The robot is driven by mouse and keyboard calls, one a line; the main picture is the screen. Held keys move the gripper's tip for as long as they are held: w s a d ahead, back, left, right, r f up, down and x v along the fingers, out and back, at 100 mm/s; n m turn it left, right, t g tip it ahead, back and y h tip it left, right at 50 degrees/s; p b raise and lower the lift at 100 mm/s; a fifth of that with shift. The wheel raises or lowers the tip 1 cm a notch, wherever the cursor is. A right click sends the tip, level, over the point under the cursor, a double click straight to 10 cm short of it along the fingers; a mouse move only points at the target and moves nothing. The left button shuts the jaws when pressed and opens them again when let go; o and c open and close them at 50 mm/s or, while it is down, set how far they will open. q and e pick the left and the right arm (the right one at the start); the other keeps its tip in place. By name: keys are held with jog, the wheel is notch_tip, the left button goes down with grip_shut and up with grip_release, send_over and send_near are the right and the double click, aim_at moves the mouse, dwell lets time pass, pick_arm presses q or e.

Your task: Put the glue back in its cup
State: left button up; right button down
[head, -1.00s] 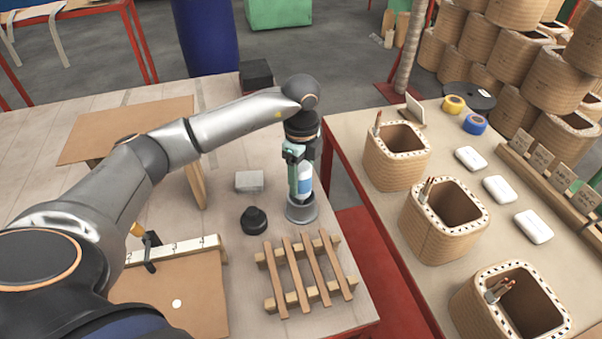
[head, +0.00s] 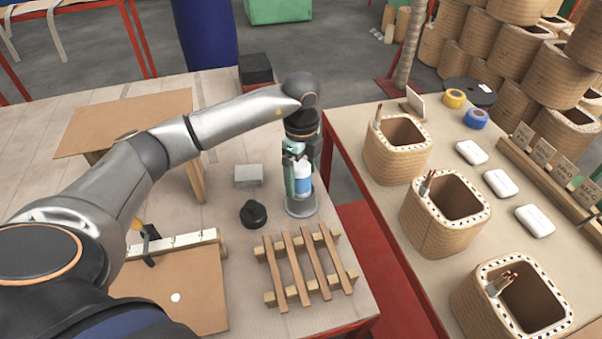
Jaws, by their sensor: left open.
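The glue bottle (head: 303,183), white with a blue label, stands upright in its grey metal cup (head: 301,208) near the right edge of the left table. My left gripper (head: 297,178) points down at the bottle from above, with its fingers open around it. The fingers hide part of the bottle's upper end. The bottle's base is inside the cup. My right gripper is not in view.
A black round knob-like object (head: 253,214) and a grey block (head: 248,176) stand left of the cup. A wooden slatted rack (head: 306,266) lies just in front.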

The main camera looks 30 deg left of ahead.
pick_arm(q)
notch_tip(320, 180, up, 12)
jog(key=shift+r, duration=0.25)
dwell(0.3)
jog(key=shift+s, duration=0.1)
dwell(0.9)
